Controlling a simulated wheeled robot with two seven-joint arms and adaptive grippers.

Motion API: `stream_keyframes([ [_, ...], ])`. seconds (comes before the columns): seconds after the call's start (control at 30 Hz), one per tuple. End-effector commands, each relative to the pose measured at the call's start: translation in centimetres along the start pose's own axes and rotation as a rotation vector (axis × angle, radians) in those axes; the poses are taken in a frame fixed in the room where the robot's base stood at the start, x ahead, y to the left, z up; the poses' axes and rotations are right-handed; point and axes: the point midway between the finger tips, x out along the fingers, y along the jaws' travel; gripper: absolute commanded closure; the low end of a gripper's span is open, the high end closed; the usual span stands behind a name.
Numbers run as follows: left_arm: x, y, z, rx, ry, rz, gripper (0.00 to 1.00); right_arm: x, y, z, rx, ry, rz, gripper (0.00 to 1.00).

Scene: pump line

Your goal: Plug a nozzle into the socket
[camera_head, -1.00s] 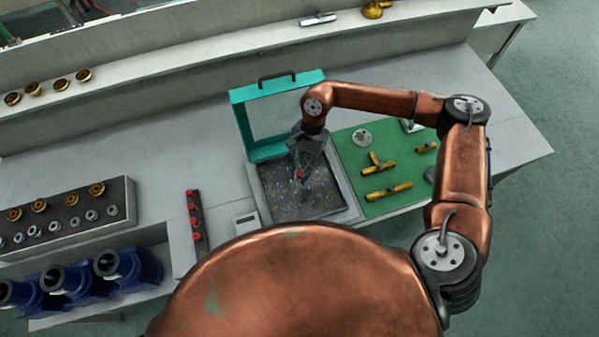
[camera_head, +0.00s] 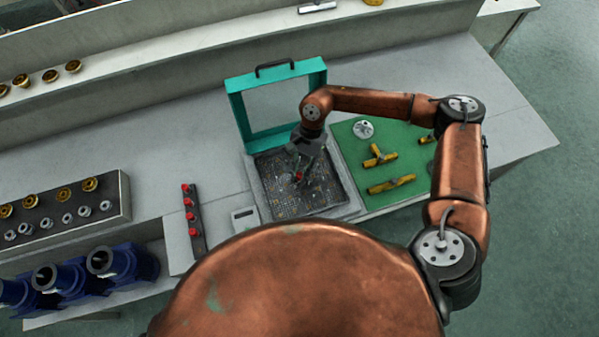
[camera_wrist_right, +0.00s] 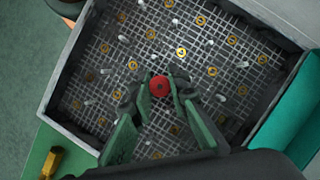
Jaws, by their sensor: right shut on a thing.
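My right gripper (camera_head: 303,172) is shut on a small part with a round red end, which I take for a nozzle (camera_head: 299,177). In the right wrist view the red end of this nozzle (camera_wrist_right: 160,86) sits between the green fingertips (camera_wrist_right: 158,95). The gripper is over an open shallow box (camera_head: 350,208) with a dark mesh floor dotted with yellow rings and pale pins. Whether the nozzle touches the mesh cannot be told. Which part is the socket is unclear, and the nozzle's lower end is hidden. My left gripper is not in view.
The box's teal framed lid (camera_head: 236,110) stands open behind. A green mat (camera_head: 410,160) with brass fittings (camera_head: 392,184) lies to the right. A dark strip with several red-topped parts (camera_head: 190,215) and a small grey device (camera_head: 243,215) lie left. Blue housings (camera_head: 125,265) sit at lower left.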

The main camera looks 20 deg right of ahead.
Motion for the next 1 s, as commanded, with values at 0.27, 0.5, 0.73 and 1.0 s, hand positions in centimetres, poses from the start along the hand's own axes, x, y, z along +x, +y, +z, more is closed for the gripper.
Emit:
stream_keyframes([
  [0.27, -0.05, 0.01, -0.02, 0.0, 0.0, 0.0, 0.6, -0.09, 0.0, 0.02, 0.0, 0.001, -0.001, 1.0],
  [0.5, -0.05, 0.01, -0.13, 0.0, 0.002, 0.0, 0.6, -0.08, 0.01, 0.01, 0.0, 0.001, 0.0, 1.0],
  [0.73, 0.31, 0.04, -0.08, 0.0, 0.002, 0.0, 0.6, 0.01, -0.01, -0.03, -0.001, 0.0, -0.001, 1.0],
  [1.0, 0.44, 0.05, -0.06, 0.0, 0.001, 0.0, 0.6, -0.07, 0.01, 0.01, -0.001, 0.001, -0.001, 1.0],
])
